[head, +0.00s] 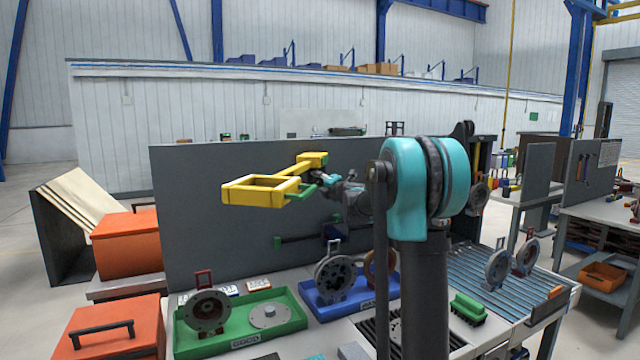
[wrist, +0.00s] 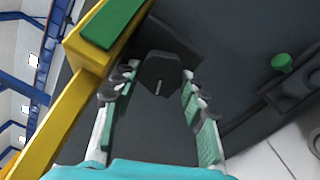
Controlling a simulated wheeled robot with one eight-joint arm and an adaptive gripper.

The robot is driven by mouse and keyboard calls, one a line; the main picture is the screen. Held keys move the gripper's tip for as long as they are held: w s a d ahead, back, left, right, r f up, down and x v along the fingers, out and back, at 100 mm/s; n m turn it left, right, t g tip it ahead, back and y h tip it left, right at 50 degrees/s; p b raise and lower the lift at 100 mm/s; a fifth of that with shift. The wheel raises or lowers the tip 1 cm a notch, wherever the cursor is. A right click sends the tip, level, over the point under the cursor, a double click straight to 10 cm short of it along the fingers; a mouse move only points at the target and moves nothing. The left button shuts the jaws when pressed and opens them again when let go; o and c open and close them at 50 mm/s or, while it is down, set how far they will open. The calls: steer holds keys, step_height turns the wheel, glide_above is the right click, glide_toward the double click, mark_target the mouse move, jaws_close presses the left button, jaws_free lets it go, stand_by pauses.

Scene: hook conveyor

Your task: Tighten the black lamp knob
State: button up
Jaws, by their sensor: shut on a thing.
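The black knob (wrist: 162,72) is a dark, many-sided piece with a short pale mark, seen end-on in the wrist view. My gripper (wrist: 157,84) is shut on it, one finger on each side. In the head view my gripper (head: 328,184) reaches left to the right end of a yellow frame (head: 262,204), which stands out in front of the grey upright panel. My gripper hides the knob's detail there. The yellow frame with a green part also shows at the upper left of the wrist view (wrist: 82,52).
The grey panel (head: 200,180) stands behind. Below are a green tray (head: 284,334) and a blue tray (head: 340,315) holding grey round parts, and orange boxes (head: 125,250) at the left. A green knob (wrist: 283,62) is at the right in the wrist view.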

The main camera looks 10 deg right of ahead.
steer(key=shift+s+m, duration=0.1)
steer(key=shift+m, duration=0.5)
steer(key=o, duration=1.2)
steer(key=shift+c, duration=0.2)
steer(key=v, duration=1.2)
